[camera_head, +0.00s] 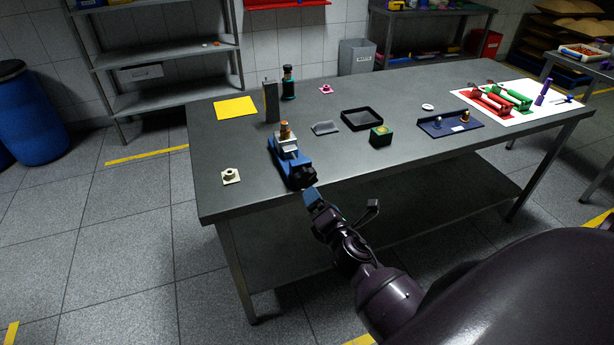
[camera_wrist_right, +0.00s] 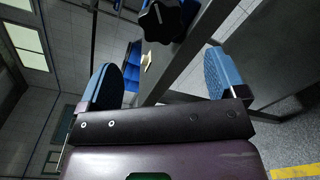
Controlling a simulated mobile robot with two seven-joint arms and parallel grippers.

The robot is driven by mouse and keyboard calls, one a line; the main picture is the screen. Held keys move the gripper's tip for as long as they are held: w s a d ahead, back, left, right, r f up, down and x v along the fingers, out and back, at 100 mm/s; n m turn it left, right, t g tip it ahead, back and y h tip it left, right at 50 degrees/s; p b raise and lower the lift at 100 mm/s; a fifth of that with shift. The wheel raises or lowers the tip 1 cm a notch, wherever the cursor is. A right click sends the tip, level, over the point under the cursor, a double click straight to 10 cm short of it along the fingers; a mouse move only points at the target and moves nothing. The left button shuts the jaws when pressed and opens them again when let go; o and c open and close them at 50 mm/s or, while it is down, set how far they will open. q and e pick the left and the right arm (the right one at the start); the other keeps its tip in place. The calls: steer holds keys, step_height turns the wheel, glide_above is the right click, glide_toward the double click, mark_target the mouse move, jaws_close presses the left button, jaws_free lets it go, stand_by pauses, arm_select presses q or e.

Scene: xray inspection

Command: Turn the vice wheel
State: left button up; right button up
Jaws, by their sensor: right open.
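The blue vice (camera_head: 291,162) stands at the front left edge of the grey table. Its black lobed wheel (camera_head: 303,179) faces the front edge. A light block with an orange-brown piece (camera_head: 285,130) sits at the top of the vice. My right gripper (camera_head: 342,204) is open and empty just in front of the table edge, near the wheel but apart from it. In the right wrist view the wheel (camera_wrist_right: 162,20) is at the top, beyond and between the two blue fingertips. My left gripper is not in view.
Floor in front of the table is clear.

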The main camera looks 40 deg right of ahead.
mark_target(308, 179)
steer(key=w+d+n, duration=0.1)
steer(key=w+n, duration=0.2)
steer(key=w+d+n, duration=0.1)
steer(key=w+n, duration=0.2)
steer(key=w, duration=0.1)
steer(key=w+n, duration=0.3)
steer(key=n, duration=0.1)
steer(key=shift+w+d, duration=0.25)
steer(key=shift+d, duration=0.15)
steer(key=c, duration=0.9)
